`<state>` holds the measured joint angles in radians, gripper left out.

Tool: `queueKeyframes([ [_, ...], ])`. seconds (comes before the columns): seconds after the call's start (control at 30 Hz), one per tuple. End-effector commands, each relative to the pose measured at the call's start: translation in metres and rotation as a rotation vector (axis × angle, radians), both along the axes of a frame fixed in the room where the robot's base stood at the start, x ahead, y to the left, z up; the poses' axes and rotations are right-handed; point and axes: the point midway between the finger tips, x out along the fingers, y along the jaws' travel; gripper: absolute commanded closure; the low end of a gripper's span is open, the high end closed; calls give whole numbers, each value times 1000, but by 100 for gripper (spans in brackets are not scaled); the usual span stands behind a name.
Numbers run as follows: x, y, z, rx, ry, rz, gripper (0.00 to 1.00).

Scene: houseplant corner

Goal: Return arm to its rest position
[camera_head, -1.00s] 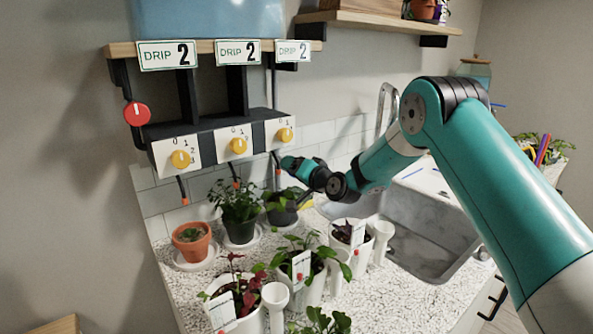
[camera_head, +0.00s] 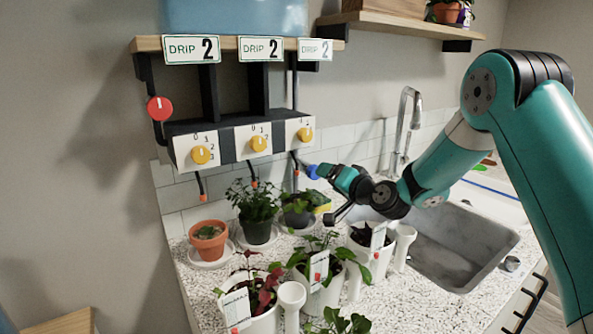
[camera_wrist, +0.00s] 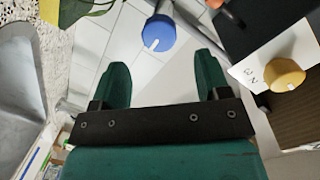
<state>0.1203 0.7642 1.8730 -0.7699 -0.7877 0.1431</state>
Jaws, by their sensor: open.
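My arm reaches in from the right in the head view, its elbow raised. My gripper (camera_head: 328,174) is in front of the wall, just right of the drip dial panel. In the wrist view its two teal fingers (camera_wrist: 160,82) are spread apart with nothing between them. A blue knob (camera_head: 312,171) shows at the fingertips in the head view. In the wrist view the blue knob (camera_wrist: 158,33) lies beyond the fingers, apart from them.
Three yellow dials (camera_head: 201,155) sit under "DRIP 2" signs, with a red knob (camera_head: 160,108) at left. Potted plants (camera_head: 256,210) and white pots (camera_head: 320,290) crowd the counter below my gripper. A sink (camera_head: 460,250) and faucet (camera_head: 407,130) are at right.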

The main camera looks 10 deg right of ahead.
Motion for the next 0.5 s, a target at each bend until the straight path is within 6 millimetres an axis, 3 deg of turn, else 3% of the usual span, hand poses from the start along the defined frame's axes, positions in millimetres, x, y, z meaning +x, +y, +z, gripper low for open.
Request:
queueKeyframes([
  [0.13,-18,24,17,-51,42,80,31],
  [0.23,-51,56,36,-139,112,198,31],
  [0.4,-144,103,61,-340,275,437,31],
  [0.5,-207,116,69,-464,376,568,31],
])
